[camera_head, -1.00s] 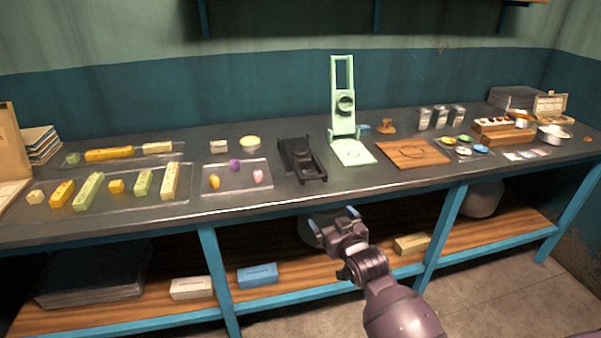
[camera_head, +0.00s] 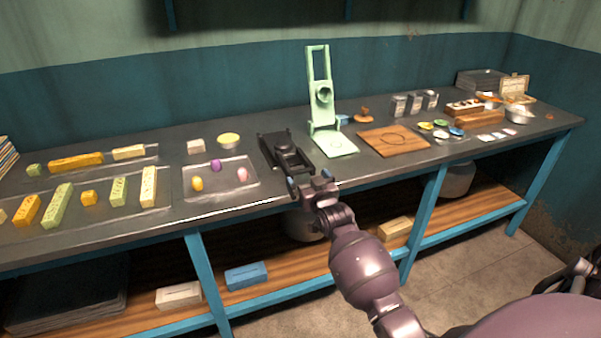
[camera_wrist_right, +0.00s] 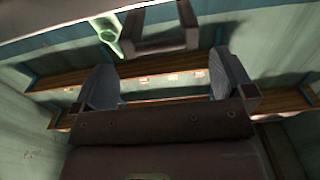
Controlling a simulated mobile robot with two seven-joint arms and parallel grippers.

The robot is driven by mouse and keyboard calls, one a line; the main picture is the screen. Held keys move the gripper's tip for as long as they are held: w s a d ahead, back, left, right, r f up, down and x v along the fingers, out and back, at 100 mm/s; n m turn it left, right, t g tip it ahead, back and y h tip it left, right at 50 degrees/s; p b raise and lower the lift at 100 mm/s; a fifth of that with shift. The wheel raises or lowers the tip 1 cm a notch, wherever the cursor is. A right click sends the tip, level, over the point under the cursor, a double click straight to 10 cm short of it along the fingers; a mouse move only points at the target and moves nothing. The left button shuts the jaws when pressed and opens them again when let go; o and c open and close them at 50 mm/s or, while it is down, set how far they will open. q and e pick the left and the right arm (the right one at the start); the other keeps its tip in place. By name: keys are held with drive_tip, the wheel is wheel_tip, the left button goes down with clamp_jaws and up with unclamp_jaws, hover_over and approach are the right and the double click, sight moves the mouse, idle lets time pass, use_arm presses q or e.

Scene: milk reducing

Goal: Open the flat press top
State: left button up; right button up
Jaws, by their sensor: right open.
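A black press (camera_head: 279,151) lies low on the table with its flat top down and a round knob on it. A pale green press (camera_head: 320,88) stands behind it to the right, its frame raised upright over a light base plate. My right gripper (camera_head: 310,181) is open and empty at the table's front edge, just in front of the black press. In the right wrist view my open fingers (camera_wrist_right: 164,82) have a dark frame-like part (camera_wrist_right: 158,32) beyond them, probably the black press's handle. Part of the green press (camera_wrist_right: 106,36) shows beside it. My left gripper is not in view.
A clear tray (camera_head: 215,188) with small coloured pieces lies left of the black press. A wooden board (camera_head: 378,143) lies right of the green press. Coloured bars on trays fill the left of the table. A shelf (camera_head: 275,283) runs below.

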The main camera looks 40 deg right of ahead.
sight(302, 172)
drive_tip(key=shift+b+x, duration=0.4)
drive_tip(key=shift+x, duration=2.15)
